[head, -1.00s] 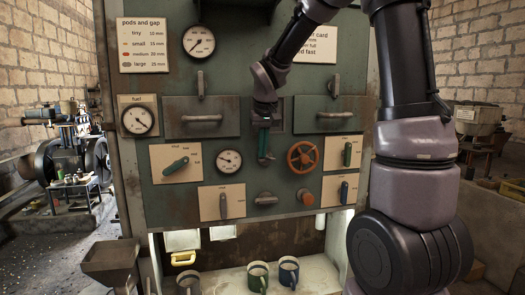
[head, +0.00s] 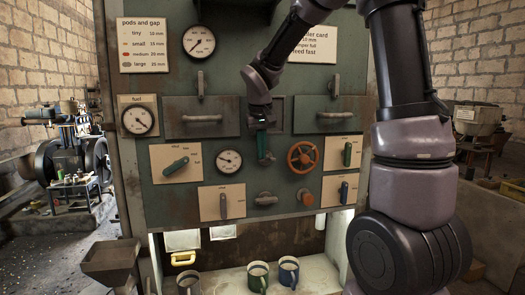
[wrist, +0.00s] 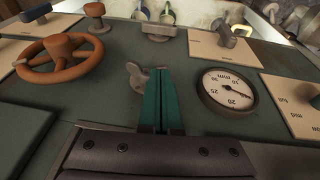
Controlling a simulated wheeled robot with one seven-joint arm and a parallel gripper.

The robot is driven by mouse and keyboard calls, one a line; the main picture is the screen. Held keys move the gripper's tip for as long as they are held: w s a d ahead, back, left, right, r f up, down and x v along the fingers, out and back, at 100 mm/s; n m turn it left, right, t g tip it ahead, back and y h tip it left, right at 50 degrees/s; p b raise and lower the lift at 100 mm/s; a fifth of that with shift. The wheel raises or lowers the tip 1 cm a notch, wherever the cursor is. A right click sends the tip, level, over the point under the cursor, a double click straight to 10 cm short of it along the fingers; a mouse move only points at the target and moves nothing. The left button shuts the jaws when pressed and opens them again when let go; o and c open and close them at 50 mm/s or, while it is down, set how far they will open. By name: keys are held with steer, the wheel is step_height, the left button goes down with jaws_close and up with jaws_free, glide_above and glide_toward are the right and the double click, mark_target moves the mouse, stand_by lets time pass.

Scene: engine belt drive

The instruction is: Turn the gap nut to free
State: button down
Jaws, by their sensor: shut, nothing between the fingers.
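A grey wing nut (wrist: 138,76), which looks like the gap nut, stands on the green panel in the wrist view. It is just left of the fingertips there. My gripper (wrist: 161,74) has its two teal fingers shut with nothing between them. Its tips are close beside the nut; I cannot tell whether they touch it. In the head view my gripper (head: 263,160) hangs in front of the panel, and the nut is mostly hidden. A round dial marked in mm (wrist: 228,90) is right of the fingers; it also shows in the head view (head: 229,161).
An orange handwheel (head: 300,157) is close on the right of my gripper. A grey knob (head: 266,198) and a red knob (head: 306,197) sit below. Lever plates flank them, such as the left green lever (head: 176,165). Mugs (head: 258,276) stand on the shelf underneath.

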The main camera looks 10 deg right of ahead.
mark_target(255, 164)
steer(key=shift+a+f+h, duration=0.15)
steer(key=shift+h, duration=0.25)
steer(key=a+f+h, duration=0.1)
steer(key=h, duration=0.1)
steer(key=shift+a+f+n+h, duration=0.3)
steer(key=shift+a+f, duration=0.05)
steer(key=shift+a, duration=0.05)
steer(key=shift+d+f, duration=0.15)
steer(key=shift+f, duration=1.1)
stand_by(0.8)
